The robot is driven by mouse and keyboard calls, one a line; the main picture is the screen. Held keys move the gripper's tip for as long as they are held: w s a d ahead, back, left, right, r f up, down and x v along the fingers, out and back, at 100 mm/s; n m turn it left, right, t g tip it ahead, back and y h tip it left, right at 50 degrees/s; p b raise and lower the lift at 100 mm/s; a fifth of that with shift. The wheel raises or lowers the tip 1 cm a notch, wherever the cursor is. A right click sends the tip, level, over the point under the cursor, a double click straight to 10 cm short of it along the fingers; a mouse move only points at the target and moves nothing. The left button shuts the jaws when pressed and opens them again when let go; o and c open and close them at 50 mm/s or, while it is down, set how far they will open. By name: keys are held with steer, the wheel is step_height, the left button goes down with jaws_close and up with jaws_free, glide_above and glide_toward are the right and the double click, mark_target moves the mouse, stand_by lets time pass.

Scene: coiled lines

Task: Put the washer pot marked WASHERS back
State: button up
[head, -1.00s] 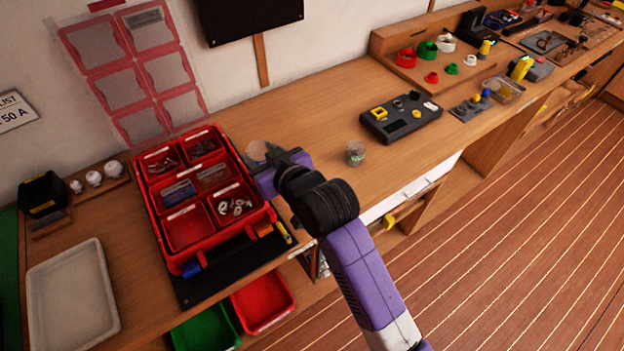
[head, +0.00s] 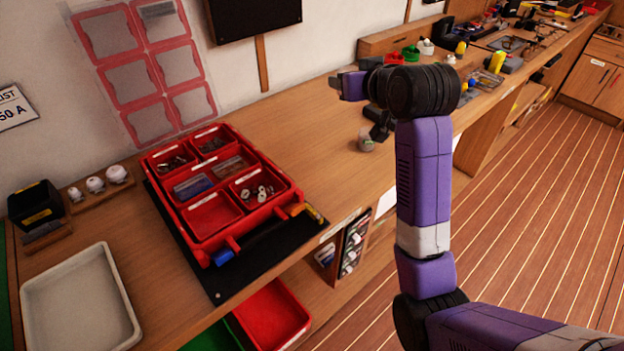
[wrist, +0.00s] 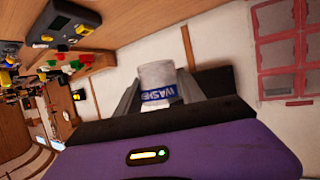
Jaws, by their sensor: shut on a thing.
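The washer pot (wrist: 157,76) is a pale, cloudy cylinder with a blue band whose white letters partly show, starting "WASHE". In the wrist view my gripper (wrist: 157,92) is shut on it, one grey finger on each side. In the head view my gripper (head: 341,86) is raised above the bench, right of the red organiser; the pot cannot be made out there. A small clear pot (head: 366,142) with a greenish mark stands on the bench below my arm; its marking is too small to read.
A red organiser (head: 217,232) with labelled compartments of small parts lies on a black mat (head: 235,280). A pale tray (head: 80,300) is at lower left. A dark device (head: 379,122) is partly behind my arm. The bench between organiser and device is clear.

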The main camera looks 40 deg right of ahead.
glide_above(339, 167)
step_height(339, 167, down, 16)
steer(key=shift+r+b, duration=0.15)
steer(key=shift+b, duration=0.2)
steer(key=shift+f, duration=2.65)
steer(key=shift+f, duration=0.15)
steer(key=o, duration=1.4)
steer(key=shift+c, duration=0.2)
